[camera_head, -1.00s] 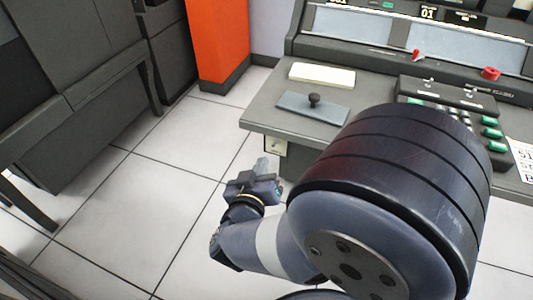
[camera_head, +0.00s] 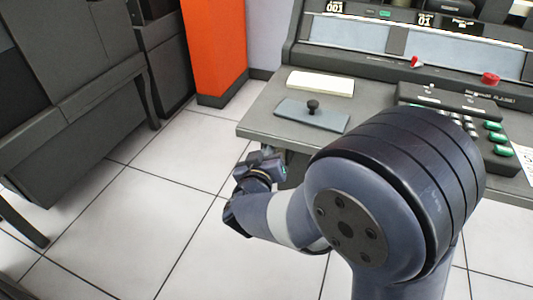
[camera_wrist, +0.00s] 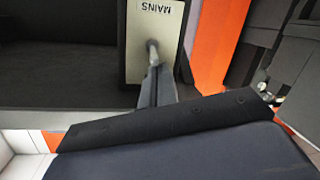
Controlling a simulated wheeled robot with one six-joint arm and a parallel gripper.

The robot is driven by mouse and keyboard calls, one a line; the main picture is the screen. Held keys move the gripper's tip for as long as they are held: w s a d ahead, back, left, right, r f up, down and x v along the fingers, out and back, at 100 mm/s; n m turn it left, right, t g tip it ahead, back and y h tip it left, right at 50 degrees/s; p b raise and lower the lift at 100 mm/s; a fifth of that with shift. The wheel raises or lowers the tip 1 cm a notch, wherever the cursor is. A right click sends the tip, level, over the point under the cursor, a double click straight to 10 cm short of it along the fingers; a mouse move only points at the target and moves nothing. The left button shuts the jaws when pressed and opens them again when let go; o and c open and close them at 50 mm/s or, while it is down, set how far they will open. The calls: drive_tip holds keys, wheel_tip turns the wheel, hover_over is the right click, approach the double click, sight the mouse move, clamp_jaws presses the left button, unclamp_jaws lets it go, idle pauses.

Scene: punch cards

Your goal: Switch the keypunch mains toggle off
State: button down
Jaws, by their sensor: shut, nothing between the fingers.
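The mains toggle (camera_wrist: 152,50) is a small metal lever on a pale plate (camera_wrist: 138,68) marked MAINS, which reads upside down in the wrist view. My gripper (camera_wrist: 157,84) is shut and empty, with its narrow fingertips right at the lever in that view. The fingers overlap the lever's end, and I cannot tell whether they touch it. In the head view my gripper (camera_head: 264,160) is at the left front corner of the keypunch desk (camera_head: 262,118), just below its top. There the plate and toggle are hidden behind my gripper.
On the desk top are a cream block (camera_head: 320,83), a grey plate with a black knob (camera_head: 313,106) and a keyboard with green keys (camera_head: 494,138). An orange pillar (camera_head: 214,50) stands behind. Dark furniture (camera_head: 75,110) is at left, with clear tiled floor between.

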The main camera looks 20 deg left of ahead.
drive_tip(key=shift+s+f+p, duration=0.3)
drive_tip(key=shift+f+p, duration=0.1)
drive_tip(key=shift+p, duration=0.15)
idle(0.4)
drive_tip(key=shift+s+f+t+b, duration=0.15)
drive_tip(key=shift+f+t+b, duration=0.3)
drive_tip(key=shift+t, duration=0.25)
drive_tip(key=shift+f, duration=0.15)
